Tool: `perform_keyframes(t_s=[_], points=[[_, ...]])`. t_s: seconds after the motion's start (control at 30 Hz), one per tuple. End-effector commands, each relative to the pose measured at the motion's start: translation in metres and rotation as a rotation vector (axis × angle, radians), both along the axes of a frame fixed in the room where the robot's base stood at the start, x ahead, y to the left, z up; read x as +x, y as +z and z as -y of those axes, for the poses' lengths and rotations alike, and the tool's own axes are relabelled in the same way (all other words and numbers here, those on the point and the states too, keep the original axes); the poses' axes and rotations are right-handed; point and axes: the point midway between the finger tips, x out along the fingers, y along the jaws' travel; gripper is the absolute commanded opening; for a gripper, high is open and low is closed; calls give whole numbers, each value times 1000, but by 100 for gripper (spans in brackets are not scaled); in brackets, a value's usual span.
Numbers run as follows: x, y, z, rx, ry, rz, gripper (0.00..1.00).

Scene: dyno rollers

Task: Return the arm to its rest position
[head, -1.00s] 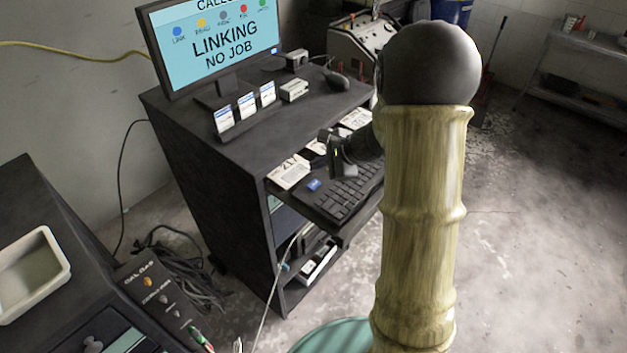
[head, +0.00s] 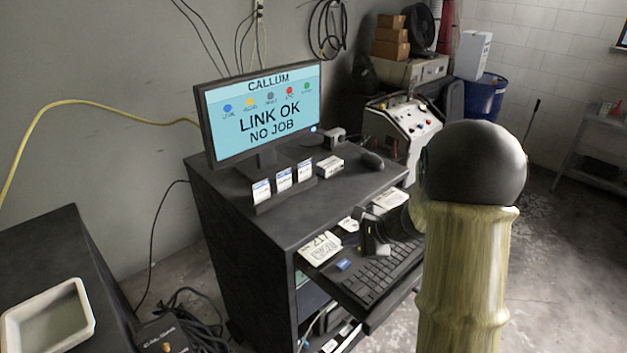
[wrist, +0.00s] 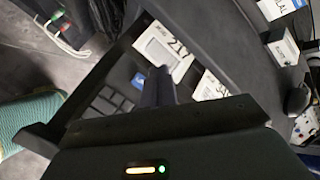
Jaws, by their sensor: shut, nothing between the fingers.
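My gripper (head: 372,243) is above the far part of the keyboard (head: 375,278), in front of the desk cabinet. In the wrist view the shut fingers (wrist: 158,85) point down toward the keyboard tray, with nothing between them. My tan arm link and dark round joint fill the right of the head view and hide part of the tray. The monitor (head: 268,118) reads "LINK OK" and "NO JOB".
The cabinet top (head: 235,190) holds small cards and a mouse (head: 372,160). A white tray (head: 82,300) sits at lower left. Floor is open at right.

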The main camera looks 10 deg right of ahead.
Motion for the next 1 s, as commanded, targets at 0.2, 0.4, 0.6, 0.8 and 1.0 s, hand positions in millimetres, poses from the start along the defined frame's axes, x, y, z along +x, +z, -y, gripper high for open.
perform_keyframes(t_s=[0.2, 0.4, 0.6, 0.8, 1.0], points=[[-23, -2, -10, -78, 100, -17, 0], [-82, -9, -23, -298, 375, -37, 0], [-137, -13, -23, -551, 688, -11, 0], [-177, -10, -16, -800, 1006, 68, 0], [-199, -6, -10, -995, 1267, 168, 0]])
